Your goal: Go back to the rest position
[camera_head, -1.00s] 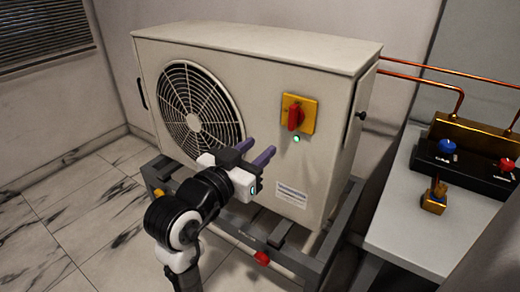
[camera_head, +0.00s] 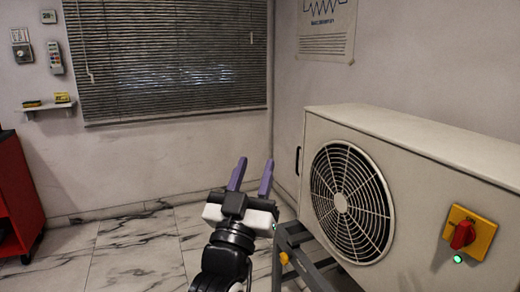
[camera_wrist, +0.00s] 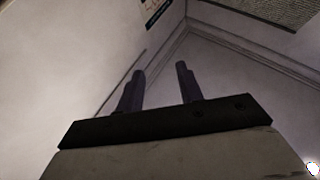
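My gripper (camera_head: 252,174) is in the lower middle of the head view, its two purple fingers pointing up and away from me. The fingers are apart with nothing between them. In the wrist view my gripper (camera_wrist: 160,80) also shows its two fingers spread and empty, with bare wall and a room corner beyond. It appears to the left of the outdoor unit (camera_head: 410,160) in the head view, and I see no contact with it.
The unit, with a fan grille (camera_head: 350,200) and a red switch (camera_head: 462,235) on a yellow plate, stands on a metal frame (camera_head: 290,245) at right. A red cabinet (camera_head: 18,195) is at far left. Open marble floor (camera_head: 130,255) lies between.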

